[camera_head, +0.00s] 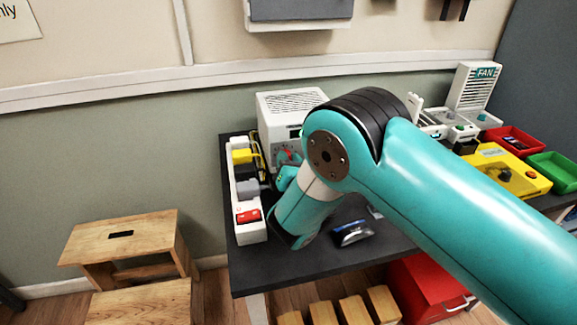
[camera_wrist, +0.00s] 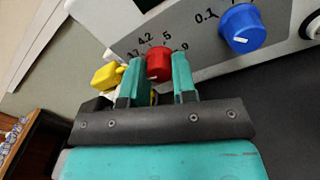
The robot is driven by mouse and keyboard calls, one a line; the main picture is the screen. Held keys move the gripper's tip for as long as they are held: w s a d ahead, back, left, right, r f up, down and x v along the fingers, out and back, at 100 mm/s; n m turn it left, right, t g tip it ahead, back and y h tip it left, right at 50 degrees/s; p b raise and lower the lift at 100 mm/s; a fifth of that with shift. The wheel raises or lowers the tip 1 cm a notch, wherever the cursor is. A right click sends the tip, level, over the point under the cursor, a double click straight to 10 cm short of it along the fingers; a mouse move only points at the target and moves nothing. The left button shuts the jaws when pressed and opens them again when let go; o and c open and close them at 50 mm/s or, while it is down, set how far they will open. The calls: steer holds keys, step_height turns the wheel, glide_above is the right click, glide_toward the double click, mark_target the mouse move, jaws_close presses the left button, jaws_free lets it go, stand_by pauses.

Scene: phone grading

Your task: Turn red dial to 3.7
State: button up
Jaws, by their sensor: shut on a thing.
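The red dial (camera_wrist: 159,63) sits on the grey front panel of a white device, which shows in the head view as a white box (camera_head: 290,104). My gripper (camera_wrist: 157,72) has one finger on each side of the red dial and is shut on it. Printed marks around the dial include 4.2 and 5 above it. A partly covered mark ending in 7 is at its left and one ending in 9 at its right. I cannot make out where the dial's pointer stands. In the head view my arm hides much of the panel's lower part.
A blue dial (camera_wrist: 241,28) is on the same panel, right of the red one. A yellow plug (camera_wrist: 107,75) is close left of my gripper. A white power strip (camera_head: 246,193) lies on the dark table (camera_head: 262,270). A yellow box (camera_head: 507,172) stands at the right.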

steer(key=m+b, duration=0.3)
steer(key=m, duration=0.1)
steer(key=shift+f+b, duration=0.2)
steer(key=shift+b, duration=0.15)
steer(key=shift+r+m+b, duration=0.1)
steer(key=shift+m+b, duration=0.7)
steer(key=shift+m, duration=0.2)
steer(key=o, duration=0.9)
steer(key=shift+r, duration=0.1)
